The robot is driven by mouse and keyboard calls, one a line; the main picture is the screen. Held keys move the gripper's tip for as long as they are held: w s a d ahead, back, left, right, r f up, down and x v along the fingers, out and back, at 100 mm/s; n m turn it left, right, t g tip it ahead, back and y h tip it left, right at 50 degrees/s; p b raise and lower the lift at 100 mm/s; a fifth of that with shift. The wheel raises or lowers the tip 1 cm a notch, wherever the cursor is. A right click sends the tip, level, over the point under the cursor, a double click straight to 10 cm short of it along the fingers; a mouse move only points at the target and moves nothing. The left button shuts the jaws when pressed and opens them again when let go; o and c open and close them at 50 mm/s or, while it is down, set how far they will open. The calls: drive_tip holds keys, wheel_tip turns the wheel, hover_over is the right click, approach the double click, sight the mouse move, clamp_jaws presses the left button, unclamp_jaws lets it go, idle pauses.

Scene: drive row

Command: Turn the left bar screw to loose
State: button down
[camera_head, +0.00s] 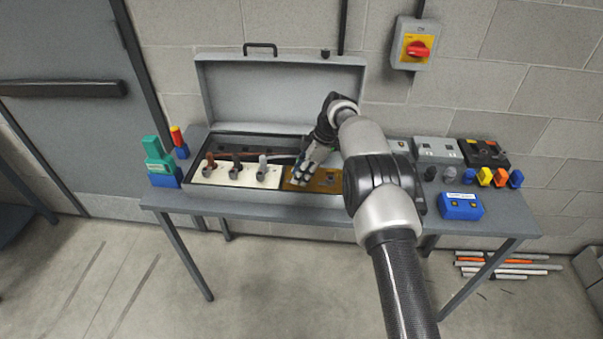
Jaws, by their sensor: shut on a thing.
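An open grey case stands on the table, and a brass-coloured plate (327,182) lies in its right half. My gripper (301,179) reaches down to the left end of this plate. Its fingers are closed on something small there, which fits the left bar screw. The gripper hides the screw itself, so I cannot see how far it is turned. Small dark marks show on the plate to the right of the gripper, partly behind my arm.
A cream panel (237,178) with three upright terminals fills the case's left half. The raised lid (275,98) stands behind. Blue and green tools (160,163) stand left; a blue box (461,206), grey boxes and coloured pieces lie right. A red-yellow switch (416,49) hangs on the wall.

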drive_tip(key=c, duration=1.3)
unclamp_jaws()
drive_tip(key=shift+m+b, duration=0.3)
